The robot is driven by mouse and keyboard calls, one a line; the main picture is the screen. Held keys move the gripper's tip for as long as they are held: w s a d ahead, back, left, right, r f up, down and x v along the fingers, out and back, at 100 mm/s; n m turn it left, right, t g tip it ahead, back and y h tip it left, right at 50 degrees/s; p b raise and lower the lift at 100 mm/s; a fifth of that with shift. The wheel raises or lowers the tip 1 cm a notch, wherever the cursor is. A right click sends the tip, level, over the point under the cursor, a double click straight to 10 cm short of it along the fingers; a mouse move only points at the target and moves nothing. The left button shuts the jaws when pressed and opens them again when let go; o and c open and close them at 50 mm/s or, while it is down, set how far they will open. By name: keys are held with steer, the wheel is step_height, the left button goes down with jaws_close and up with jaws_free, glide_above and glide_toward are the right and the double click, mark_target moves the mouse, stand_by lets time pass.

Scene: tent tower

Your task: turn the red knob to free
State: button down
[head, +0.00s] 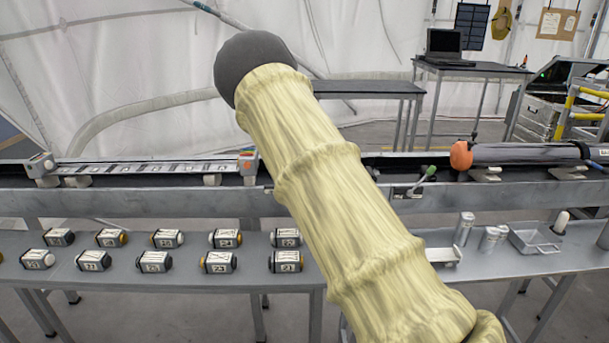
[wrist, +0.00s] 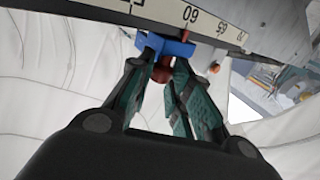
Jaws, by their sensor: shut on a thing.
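In the wrist view, the red knob (wrist: 161,74) sits under a blue block (wrist: 168,46) on a rail with a numbered white scale (wrist: 205,19). My gripper (wrist: 160,66) has its dark green fingers on both sides of the knob and is shut on it. The fingers hide part of the knob, and its turn position cannot be told. A small red piece (wrist: 186,38) shows beside the blue block, by the scale. In the head view, my pale yellow-sleeved arm crosses the middle, and my gripper and the knob cannot be seen.
In the head view, a long rail (head: 150,168) runs behind a grey bench (head: 190,240) holding several small labelled boxes. An orange-ended dark cylinder (head: 520,154) lies on the right. Metal cups (head: 464,228) and a tray (head: 535,240) stand at the bench's right.

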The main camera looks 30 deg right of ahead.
steer(key=shift+d+r+n+y+p, duration=0.15)
steer(key=shift+n+y, duration=0.35)
steer(key=shift+y, duration=0.3)
steer(key=shift+d+f+n+y+p, duration=0.15)
steer(key=shift+n+y, duration=0.35)
steer(key=shift+y, duration=0.3)
steer(key=shift+a, duration=0.15)
steer(key=c, duration=1.3)
jaws_free()
steer(key=s+d, duration=0.2)
steer(key=s, duration=0.9)
steer(key=shift+s, duration=0.4)
steer(key=shift+d, duration=0.1)
